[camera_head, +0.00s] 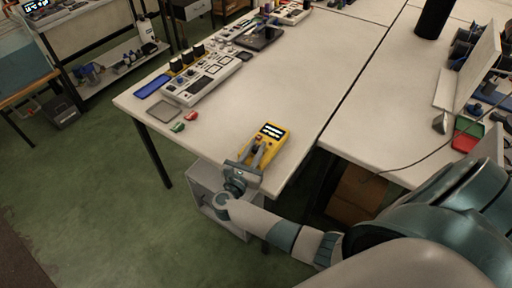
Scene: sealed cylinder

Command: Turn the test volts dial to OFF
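A yellow handheld tester (273,136) with a dark-and-white display lies near the front corner of the white table (300,90). My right gripper (257,157) reaches over the tester's near part, with its fingers at or just above the face. The gripper body hides the tester's lower face. The test volts dial cannot be made out, and its setting cannot be read. A small reddish spot shows by the fingertips. Whether the fingers touch or grip anything is too small to tell. My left gripper is not in view.
A grey panel device (203,80) stands at the table's left edge, with a blue tray (152,87) beside it. A green piece (177,127) and a red piece (191,116) lie nearby. A black cylinder (432,18) stands at the back right. The middle of the table is clear.

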